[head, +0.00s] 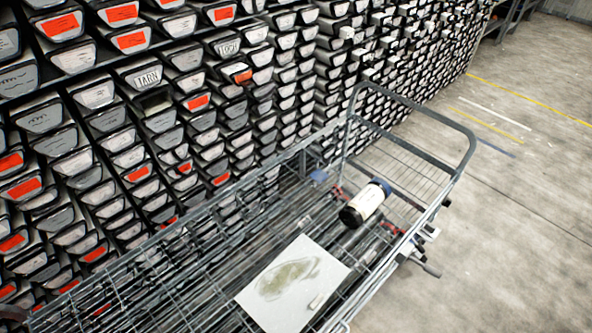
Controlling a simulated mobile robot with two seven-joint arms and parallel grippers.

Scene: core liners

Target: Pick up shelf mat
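A flat pale grey sheet with a greenish-brown stain, which looks like the shelf mat (286,312), lies in the wire cart (412,106) at the lower middle of the head view. Neither of my grippers can be made out in this view.
A bottle or jar with a white label and dark ends (367,203) lies on its side in the cart behind the mat. A tall rack of core boxes (190,85) stands behind and left of the cart. Clear concrete floor (520,220) lies to the right.

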